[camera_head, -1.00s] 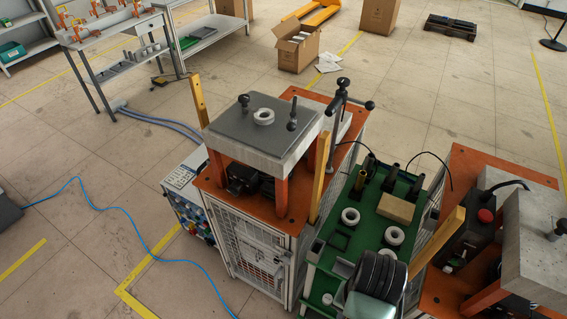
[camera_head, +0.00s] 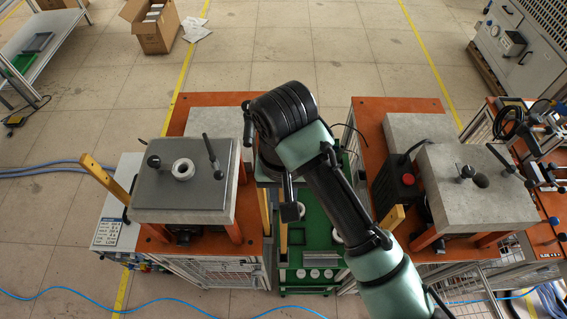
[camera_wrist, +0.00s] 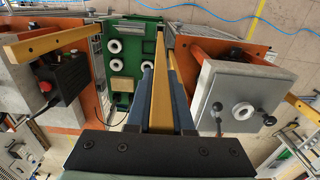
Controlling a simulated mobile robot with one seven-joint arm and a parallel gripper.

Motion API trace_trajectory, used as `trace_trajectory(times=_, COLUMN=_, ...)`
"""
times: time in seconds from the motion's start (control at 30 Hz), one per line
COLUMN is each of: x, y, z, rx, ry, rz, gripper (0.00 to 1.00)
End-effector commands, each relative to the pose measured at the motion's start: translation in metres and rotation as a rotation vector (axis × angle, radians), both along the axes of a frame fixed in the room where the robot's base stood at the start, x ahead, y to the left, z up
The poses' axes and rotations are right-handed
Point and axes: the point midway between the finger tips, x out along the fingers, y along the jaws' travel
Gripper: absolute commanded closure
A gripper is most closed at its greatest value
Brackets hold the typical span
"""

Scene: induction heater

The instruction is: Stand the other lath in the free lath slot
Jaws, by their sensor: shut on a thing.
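My gripper (camera_wrist: 162,100) is shut on a yellow wooden lath (camera_wrist: 161,85). In the wrist view the lath runs away between the dark fingers. In the head view the held lath (camera_head: 283,238) hangs below my gripper, over the left part of the green cart. A second lath (camera_head: 265,207) stands at the right side of the left machine, close beside the held one. A third lath (camera_head: 105,182) stands tilted in view at that machine's left side. Another lath (camera_head: 393,217) stands at the left of the right machine. I cannot make out a free lath slot.
The green cart (camera_head: 318,205) with white rings stands between the left machine (camera_head: 195,190) and the right machine (camera_head: 475,190). The right machine carries a black box with a red button (camera_head: 408,180). A blue hose lies on the floor, which is otherwise clear in front.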

Motion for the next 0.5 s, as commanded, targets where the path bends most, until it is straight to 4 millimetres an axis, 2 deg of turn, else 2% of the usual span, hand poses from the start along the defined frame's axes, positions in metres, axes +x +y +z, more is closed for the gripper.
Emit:
trace_trajectory(times=0.27, x=0.000, y=0.000, z=-0.011, rx=0.001, ry=-0.001, rz=0.001, gripper=1.00)
trace_trajectory(times=0.5, x=0.000, y=0.000, z=-0.033, rx=0.000, ry=-0.001, rz=0.001, gripper=1.00)
